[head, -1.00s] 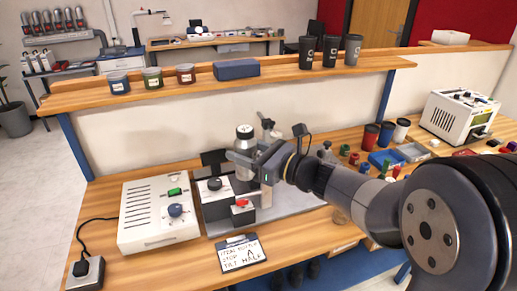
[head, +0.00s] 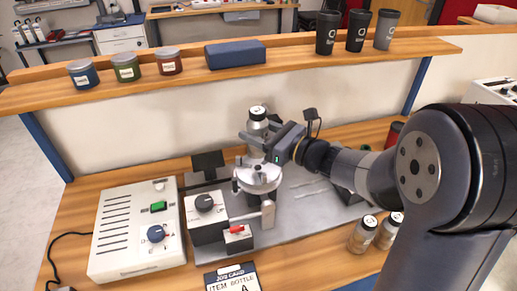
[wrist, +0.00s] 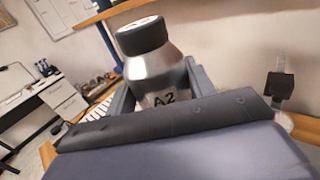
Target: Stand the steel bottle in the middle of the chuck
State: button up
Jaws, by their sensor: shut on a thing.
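The steel bottle (head: 258,122) has a dark cap with a white top and is upright in the head view. My gripper (head: 262,138) is shut on it around the body. In the wrist view the bottle (wrist: 155,62) sits between the two fingers with "A2" marked on its side, and its lower part is hidden. The chuck (head: 258,178) is a round metal disc with jaws, on the marker's grey plate. The bottle shows just behind and above the chuck in the head view; I cannot tell whether its base touches anything.
The black control box with a knob (head: 206,212) and a red-switch box (head: 238,237) stand beside the chuck. A white power unit (head: 135,230) is at left. Two jars (head: 363,234) stand at right. A shelf (head: 300,68) with jars, a blue case and cups runs behind.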

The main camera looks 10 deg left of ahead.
jog(key=shift+f, duration=2.6)
jog(key=shift+f+b, duration=0.2)
jog(key=shift+b, duration=0.1)
jog(key=o, duration=1)
jog(key=shift+o, duration=0.2)
jog(key=shift+r, duration=0.2)
jog(key=b+v, duration=0.1)
jog(key=v, duration=1.1)
